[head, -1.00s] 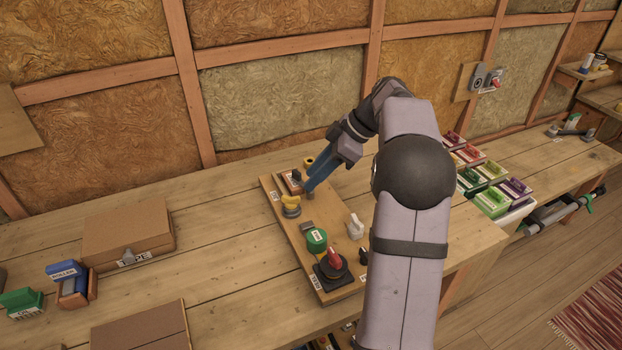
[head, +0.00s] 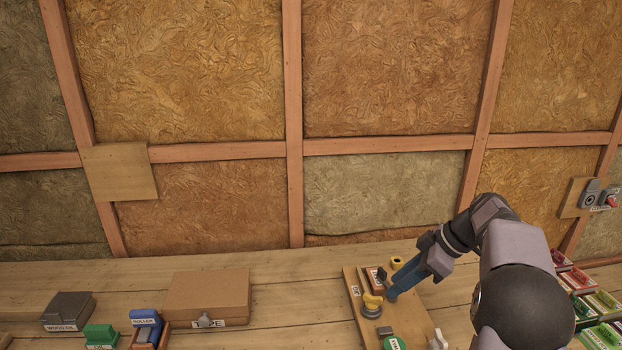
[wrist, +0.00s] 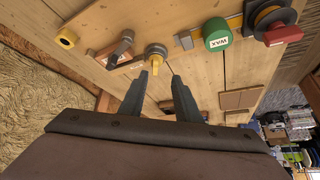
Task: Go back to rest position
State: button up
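My gripper (head: 392,294) is low over the wooden control board (head: 352,282) on the workbench, beside the yellow knob (head: 372,302). In the wrist view, my gripper (wrist: 160,76) has its two blue-grey fingers apart, with nothing between them. The yellow knob (wrist: 155,52) stands just beyond the fingertips; I cannot tell whether a finger touches it. My arm reaches over from the right in the head view. The board's lower end is out of the head view.
A brown box (head: 208,296) and a blue ROLLER holder (head: 146,322) stand left. Several coloured blocks (head: 590,298) stand right. Bare bench lies between box and board.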

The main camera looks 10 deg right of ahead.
jog(key=s+a+f+m+g+h+p, duration=0.1)
jog(key=s+a+f+m+h, duration=0.1)
jog(key=s, duration=0.6)
jog(key=s+a+f+m+g+h+p, duration=0.1)
jog(key=s+a+f+m+h+p, duration=0.1)
jog(key=s+a+m, duration=0.3)
jog(key=s+a+f+m+g+h+p, duration=0.1)
jog(key=s+a+f+m, duration=0.3)
jog(key=s, duration=0.7)
jog(key=shift+s+a+f+h+p, duration=0.15)
jog(key=shift+a+h+p, duration=0.3)
jog(key=shift+a, duration=0.25)
jog(key=shift+s+f, duration=0.1)
jog(key=shift+s, duration=0.2)
jog(key=shift+c, duration=0.3)
jog(key=shift+w+r+p, duration=0.3)
jog(key=shift+w+r, duration=0.1)
jog(key=w+d+r+n+p, duration=0.3)
jog(key=w+n+p, duration=0.1)
jog(key=w, duration=0.5)
jog(key=w+d+r+n+y+p, duration=0.1)
jog(key=w+d+r+n+p, duration=0.2)
jog(key=w, duration=0.6)
jog(key=w+d+r+n+p, duration=0.3)
jog(key=w+r+n+p, duration=0.1)
jog(key=w+p, duration=0.3)
jog(key=shift+w+r+n+t, duration=0.3)
jog(key=shift+w+r, duration=0.05)
jog(key=shift+w, duration=0.7)
jog(key=shift+f, duration=0.2)
